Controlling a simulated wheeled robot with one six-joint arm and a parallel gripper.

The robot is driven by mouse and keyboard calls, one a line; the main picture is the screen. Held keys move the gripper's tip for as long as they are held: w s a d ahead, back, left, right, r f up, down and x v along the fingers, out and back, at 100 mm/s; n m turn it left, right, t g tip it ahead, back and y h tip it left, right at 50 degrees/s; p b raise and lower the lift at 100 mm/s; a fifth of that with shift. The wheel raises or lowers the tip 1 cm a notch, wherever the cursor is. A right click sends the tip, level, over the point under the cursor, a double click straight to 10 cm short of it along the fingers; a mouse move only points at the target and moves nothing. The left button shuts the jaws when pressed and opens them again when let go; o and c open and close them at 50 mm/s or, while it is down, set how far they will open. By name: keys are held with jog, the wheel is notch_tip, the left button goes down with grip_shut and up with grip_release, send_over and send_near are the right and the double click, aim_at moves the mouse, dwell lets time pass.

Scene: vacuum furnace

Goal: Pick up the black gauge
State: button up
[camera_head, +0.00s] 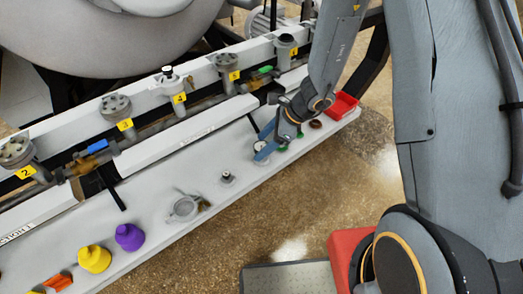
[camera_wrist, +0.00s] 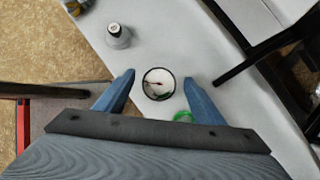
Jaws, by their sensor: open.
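Gaps show between the rim and both fingers in the wrist view. In the head view my gripper (camera_head: 268,146) hides part of the gauge. Its height above the shelf is hard to tell.
A green ring (camera_wrist: 183,117) lies close to the gauge. A red bin (camera_head: 342,106) sits at the shelf's far end. Pipework runs behind.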

aim_at(255, 153)
jog(key=shift+p+x, duration=0.6)
jog(key=shift+x, duration=2.15)
jog(key=shift+d+f, duration=0.1)
jog(key=shift+d, duration=0.05)
jog(key=c, duration=1.2)
jog(key=shift+c, duration=0.7)
